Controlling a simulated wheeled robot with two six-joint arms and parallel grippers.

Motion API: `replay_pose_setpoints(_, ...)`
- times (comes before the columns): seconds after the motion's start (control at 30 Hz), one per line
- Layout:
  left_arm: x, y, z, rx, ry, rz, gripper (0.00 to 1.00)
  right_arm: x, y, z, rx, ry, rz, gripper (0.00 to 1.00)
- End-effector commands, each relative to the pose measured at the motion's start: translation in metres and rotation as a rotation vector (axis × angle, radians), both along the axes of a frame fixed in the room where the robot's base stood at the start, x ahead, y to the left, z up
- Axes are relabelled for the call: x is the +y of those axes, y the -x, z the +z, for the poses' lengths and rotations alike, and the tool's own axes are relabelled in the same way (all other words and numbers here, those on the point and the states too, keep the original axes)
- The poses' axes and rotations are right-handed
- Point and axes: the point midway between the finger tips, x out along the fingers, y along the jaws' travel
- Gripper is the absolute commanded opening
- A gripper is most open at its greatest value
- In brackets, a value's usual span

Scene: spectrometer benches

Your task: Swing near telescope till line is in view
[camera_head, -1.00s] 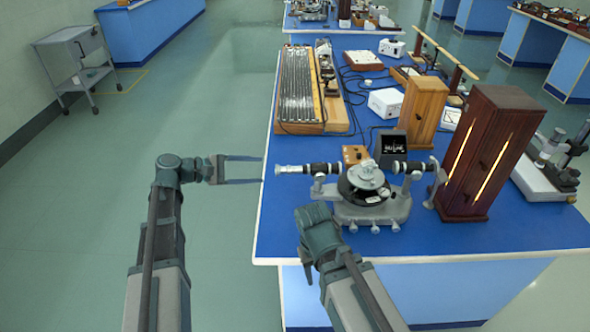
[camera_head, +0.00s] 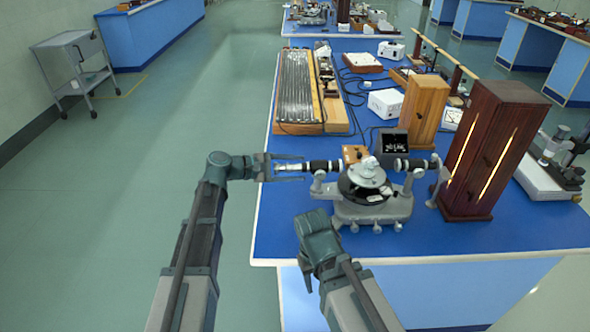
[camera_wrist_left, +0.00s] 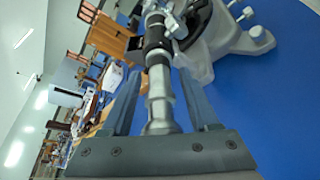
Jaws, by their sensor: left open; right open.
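The spectrometer (camera_head: 370,200) stands near the front of the blue bench, with a grey base and a round table. Its near telescope (camera_head: 322,166) is a black and silver tube pointing left. My left gripper (camera_head: 290,168) is open, its fingers on either side of the silver eyepiece end. In the left wrist view the telescope (camera_wrist_left: 158,75) runs between the two open fingers (camera_wrist_left: 160,105), with gaps visible beside it. My right gripper (camera_head: 305,270) is low in front of the bench edge, apart from the spectrometer; its fingers are mostly hidden.
A dark wooden lamp box (camera_head: 490,150) with glowing slits stands right of the spectrometer. A lighter wooden box (camera_head: 424,110), a black meter box (camera_head: 391,146) and a long ribbed board (camera_head: 297,90) are behind. The blue bench front (camera_head: 290,235) is clear left of the base.

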Motion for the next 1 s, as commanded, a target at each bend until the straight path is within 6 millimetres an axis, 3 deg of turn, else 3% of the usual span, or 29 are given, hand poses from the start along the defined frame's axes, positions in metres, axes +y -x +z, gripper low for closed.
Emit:
replay_pose_setpoints(0.2, 0.0, 0.0001, 0.0001, 0.0, 0.0, 0.0, 0.59, 0.0, 0.0, 0.0001, 0.0, 0.0, 0.0, 0.48)
replay_pose_setpoints(0.53, 0.0003, 0.0, 0.0, 0.0, 0.0, 0.0, 0.0, 0.0, 0.0, 0.0001, 0.0, 0.0, 0.0, 0.48)
replay_pose_setpoints(1.0, 0.0004, 0.0001, -0.0001, -0.001, -0.001, 0.0, 0.0, 0.0, 0.0, 0.0001, 0.0, 0.0, 0.0, 0.48)
